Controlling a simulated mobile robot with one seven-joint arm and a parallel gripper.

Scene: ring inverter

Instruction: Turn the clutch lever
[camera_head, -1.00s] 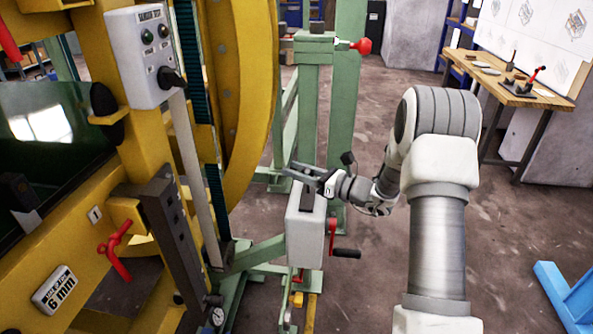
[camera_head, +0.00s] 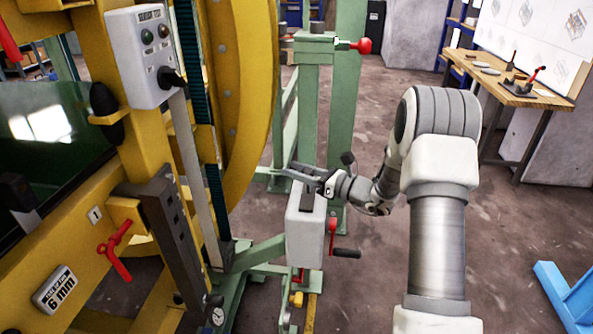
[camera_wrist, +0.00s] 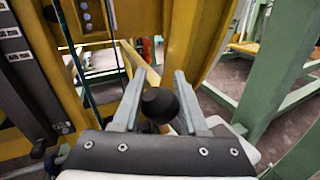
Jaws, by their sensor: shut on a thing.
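The clutch lever shows in the wrist view as a round black knob (camera_wrist: 160,105) between the two grey fingers of my gripper (camera_wrist: 160,92). My gripper is shut on this knob; the lever's shaft is mostly hidden. In the head view my gripper (camera_head: 302,173) is at the top of a light grey box (camera_head: 305,232) on the green frame, with its fingers pointing left. The knob is hard to make out there.
A red crank with a black handle (camera_head: 346,253) sticks out from the box's right side. The yellow ring (camera_head: 245,110) and a grey switch box (camera_head: 145,55) stand to the left. A green post (camera_head: 345,110) stands behind my gripper. Open floor lies to the right.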

